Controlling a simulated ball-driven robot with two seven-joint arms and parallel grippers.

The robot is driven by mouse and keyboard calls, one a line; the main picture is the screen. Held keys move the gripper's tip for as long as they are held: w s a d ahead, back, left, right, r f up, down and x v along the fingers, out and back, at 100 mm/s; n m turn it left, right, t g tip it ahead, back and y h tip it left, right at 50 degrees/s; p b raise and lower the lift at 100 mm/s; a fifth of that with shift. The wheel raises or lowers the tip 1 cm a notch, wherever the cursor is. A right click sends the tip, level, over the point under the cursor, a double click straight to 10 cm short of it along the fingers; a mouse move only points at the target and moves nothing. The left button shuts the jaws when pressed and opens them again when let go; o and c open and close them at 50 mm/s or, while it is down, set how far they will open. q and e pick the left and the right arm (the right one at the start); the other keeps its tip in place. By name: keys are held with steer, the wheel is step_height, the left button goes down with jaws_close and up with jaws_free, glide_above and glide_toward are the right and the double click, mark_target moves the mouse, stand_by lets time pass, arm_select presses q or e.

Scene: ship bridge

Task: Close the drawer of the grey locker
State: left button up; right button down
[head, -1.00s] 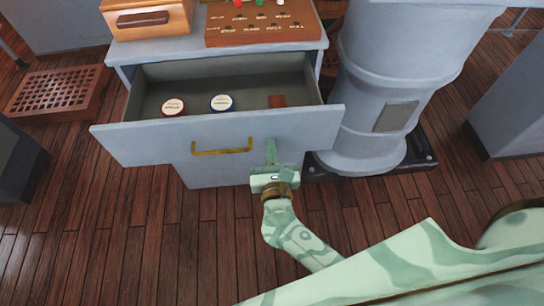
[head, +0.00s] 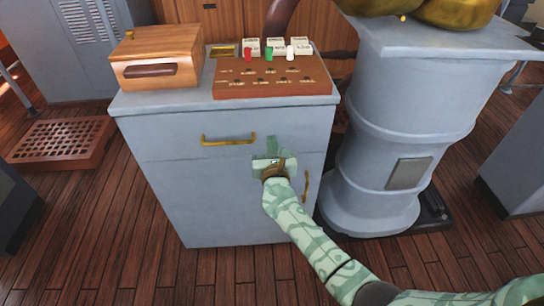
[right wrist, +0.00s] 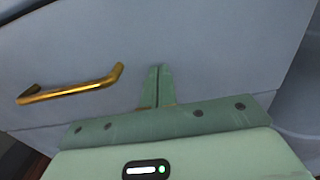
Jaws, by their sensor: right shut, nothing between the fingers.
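The grey locker (head: 220,205) stands upright in the middle of the head view. Its drawer (head: 180,144) sits in at the top, its front level with the locker body, and no open gap shows. The drawer's brass handle (head: 228,141) is left of my right gripper (head: 271,146). My right gripper is shut and empty, with its fingertips at the right part of the drawer front. In the right wrist view the shut fingers (right wrist: 158,86) point at the grey front, right of the brass handle (right wrist: 70,89). The drawer's inside is hidden. My left gripper is out of view.
A wooden box (head: 157,56) and a brown board (head: 272,78) with red, green and white pegs sit on the locker top. A grey pedestal (head: 400,130) stands close at the right. A wooden grating (head: 62,143) lies at the left. Plank floor shows in front.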

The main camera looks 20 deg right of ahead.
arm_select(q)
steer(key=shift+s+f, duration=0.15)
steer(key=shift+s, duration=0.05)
arm_select(e)
steer(key=shift+w+d+r, duration=0.15)
steer(key=shift+w+r, duration=0.05)
steer(key=shift+r, duration=0.15)
steer(key=shift+r, duration=0.1)
steer(key=shift+s, duration=0.1)
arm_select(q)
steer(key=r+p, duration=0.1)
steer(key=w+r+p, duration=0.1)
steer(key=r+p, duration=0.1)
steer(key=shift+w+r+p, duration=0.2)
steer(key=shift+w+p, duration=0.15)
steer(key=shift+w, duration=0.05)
arm_select(e)
steer(key=v, duration=1.6)
steer(key=shift+s+f, duration=0.2)
steer(key=shift+f, duration=0.2)
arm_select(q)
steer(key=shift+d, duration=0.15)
